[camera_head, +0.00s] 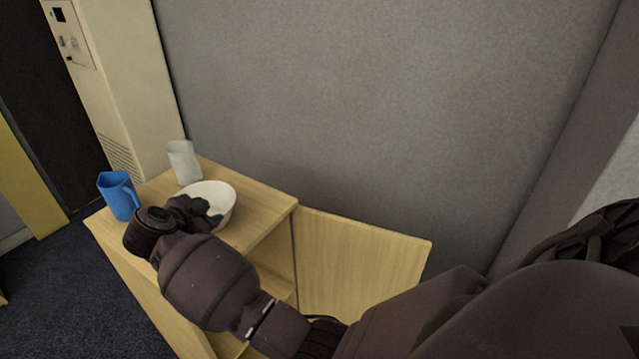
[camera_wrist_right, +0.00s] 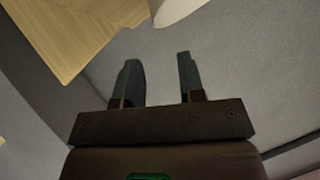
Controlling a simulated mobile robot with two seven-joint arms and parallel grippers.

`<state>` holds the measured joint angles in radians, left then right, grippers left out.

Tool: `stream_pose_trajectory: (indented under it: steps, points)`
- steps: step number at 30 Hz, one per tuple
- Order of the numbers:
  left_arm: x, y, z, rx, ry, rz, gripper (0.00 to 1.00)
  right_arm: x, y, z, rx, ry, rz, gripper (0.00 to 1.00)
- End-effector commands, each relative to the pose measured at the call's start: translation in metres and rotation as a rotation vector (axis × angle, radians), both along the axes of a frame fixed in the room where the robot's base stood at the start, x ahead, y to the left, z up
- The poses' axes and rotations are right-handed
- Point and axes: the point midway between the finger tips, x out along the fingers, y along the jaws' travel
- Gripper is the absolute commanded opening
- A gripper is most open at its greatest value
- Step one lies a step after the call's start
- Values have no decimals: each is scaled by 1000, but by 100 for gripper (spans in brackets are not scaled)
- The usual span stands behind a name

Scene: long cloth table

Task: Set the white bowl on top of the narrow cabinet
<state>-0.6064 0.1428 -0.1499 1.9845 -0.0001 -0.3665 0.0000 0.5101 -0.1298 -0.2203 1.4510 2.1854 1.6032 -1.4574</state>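The white bowl (camera_head: 222,195) sits upright on the top of the narrow light-wood cabinet (camera_head: 262,208). My right gripper (camera_head: 212,217) is at the near side of the bowl and hides part of it. In the right wrist view my right gripper (camera_wrist_right: 160,80) is open, with nothing between its fingers. The bowl's white edge (camera_wrist_right: 175,10) shows beyond the fingertips there, apart from them. The wood top (camera_wrist_right: 75,30) shows at upper left in that view. My left gripper is not in view.
A blue jug (camera_head: 119,196) and a white cup (camera_head: 184,162) stand on the same top, left of and behind the bowl. A wooden door panel (camera_head: 360,250) stands open at the cabinet's right. A grey wall (camera_head: 380,110) rises behind.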

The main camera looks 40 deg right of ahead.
Motion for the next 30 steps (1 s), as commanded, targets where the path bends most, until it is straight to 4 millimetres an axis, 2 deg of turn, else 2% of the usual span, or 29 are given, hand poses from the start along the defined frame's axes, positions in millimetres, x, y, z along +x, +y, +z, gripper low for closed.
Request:
stream_pose_trajectory:
  steps: [7,12,16,20,26,30]
  points:
    - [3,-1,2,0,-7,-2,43,-19,-63,-5,-209,-333,-9,36]
    - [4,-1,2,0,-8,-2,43,-45,-93,-1,-396,-564,118,36]
    - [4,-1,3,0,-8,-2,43,-70,-99,-4,-518,-664,289,36]
    - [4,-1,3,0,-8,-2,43,-96,-94,-17,-609,-686,504,36]
    - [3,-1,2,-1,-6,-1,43,-146,-83,-62,-662,-553,856,36]
    - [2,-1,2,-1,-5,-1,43,-190,-83,-108,-641,-347,1064,36]
